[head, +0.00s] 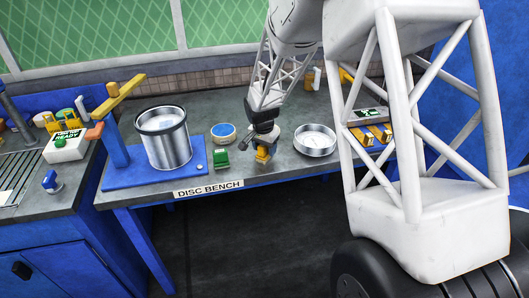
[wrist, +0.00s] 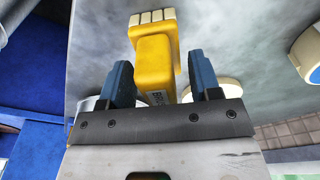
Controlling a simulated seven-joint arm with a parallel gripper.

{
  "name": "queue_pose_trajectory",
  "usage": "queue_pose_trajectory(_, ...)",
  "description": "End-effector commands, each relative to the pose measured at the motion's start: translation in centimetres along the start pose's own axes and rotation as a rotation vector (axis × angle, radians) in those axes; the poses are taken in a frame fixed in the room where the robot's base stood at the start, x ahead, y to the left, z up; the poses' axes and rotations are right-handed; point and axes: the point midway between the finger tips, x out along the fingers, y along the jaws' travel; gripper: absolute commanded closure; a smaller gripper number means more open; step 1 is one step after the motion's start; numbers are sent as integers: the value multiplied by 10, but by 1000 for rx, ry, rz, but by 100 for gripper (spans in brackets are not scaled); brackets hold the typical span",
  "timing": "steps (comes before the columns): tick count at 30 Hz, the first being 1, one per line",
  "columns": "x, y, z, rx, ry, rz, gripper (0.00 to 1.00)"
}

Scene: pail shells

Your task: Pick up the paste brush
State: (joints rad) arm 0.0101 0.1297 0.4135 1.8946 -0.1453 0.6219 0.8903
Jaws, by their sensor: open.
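A yellow brush-like piece with a row of cream tufts, which looks like the paste brush (wrist: 154,60), lies between my two blue fingers in the wrist view. My gripper (wrist: 163,75) is open, with one finger on each side of the yellow body. I cannot tell whether either finger touches it. In the head view, my gripper (head: 262,146) is low over the grey bench, and the yellow piece (head: 262,155) shows at its tip near the front edge. My gripper hides part of it there.
A metal pail (head: 164,142) stands on a blue base at left. A green block (head: 221,160) and a blue-topped round tub (head: 223,131) are left of my gripper. A round metal dish (head: 315,141) is right. The bench front edge is close.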

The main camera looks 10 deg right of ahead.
Motion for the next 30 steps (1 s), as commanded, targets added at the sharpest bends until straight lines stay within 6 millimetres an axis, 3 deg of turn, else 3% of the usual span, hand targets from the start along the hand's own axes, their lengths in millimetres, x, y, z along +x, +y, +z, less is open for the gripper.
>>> queue_pose_trajectory(12,0,0,0,0,0,0,43)
queue_pose_trajectory(21,0,0,0,0,0,0,86)
queue_pose_trajectory(30,-2,0,0,0,0,0,86)
